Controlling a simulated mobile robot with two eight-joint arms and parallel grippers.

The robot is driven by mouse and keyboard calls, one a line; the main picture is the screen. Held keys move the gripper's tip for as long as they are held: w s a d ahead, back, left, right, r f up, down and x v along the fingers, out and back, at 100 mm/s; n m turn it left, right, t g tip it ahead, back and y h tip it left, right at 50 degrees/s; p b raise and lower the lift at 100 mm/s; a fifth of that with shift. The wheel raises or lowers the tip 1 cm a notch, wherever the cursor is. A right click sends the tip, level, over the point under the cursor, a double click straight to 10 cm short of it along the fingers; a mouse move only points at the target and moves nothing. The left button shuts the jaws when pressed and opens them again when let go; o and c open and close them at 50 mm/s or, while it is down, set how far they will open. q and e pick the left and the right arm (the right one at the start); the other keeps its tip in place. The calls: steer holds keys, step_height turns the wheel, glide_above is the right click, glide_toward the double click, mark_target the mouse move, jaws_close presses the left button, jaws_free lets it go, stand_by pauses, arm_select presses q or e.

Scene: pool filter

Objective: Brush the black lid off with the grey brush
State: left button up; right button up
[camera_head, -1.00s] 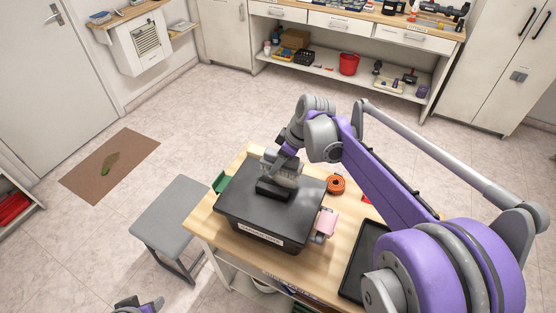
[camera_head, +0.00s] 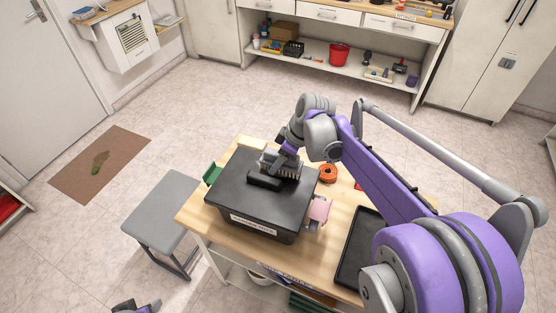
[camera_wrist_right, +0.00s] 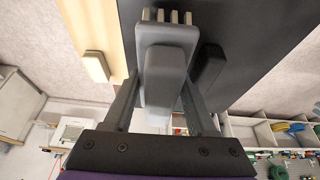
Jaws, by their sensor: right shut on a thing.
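The black lid (camera_head: 236,195) covers a dark box with a white label on its front, standing on the wooden table. It has a raised black handle (camera_head: 263,180) in its middle. My right gripper (camera_head: 284,160) is over the back right part of the lid. It is shut on the grey brush (camera_wrist_right: 165,65), whose bristles show at the top of the right wrist view. The brush is at the lid, close behind the handle; whether the bristles touch it I cannot tell. My left gripper (camera_head: 138,306) shows only in part at the bottom edge, away from the table.
An orange ring (camera_head: 328,173) and a pink item (camera_head: 319,210) lie right of the box. A black tray (camera_head: 362,245) is at the table's right. A green item (camera_head: 212,175) and a pale block (camera_head: 252,144) are beside the box. A grey stool (camera_head: 163,205) stands left.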

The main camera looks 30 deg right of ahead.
steer(key=shift+f+b, duration=0.35)
steer(key=shift+f, duration=0.35)
steer(key=o, duration=1.4)
steer(key=c, duration=0.3)
steer(key=shift+r, duration=0.15)
steer(key=shift+r+p, duration=0.4)
steer(key=shift+r, duration=0.05)
steer(key=shift+c, duration=0.3)
jaws_close()
steer(key=shift+a, duration=0.1)
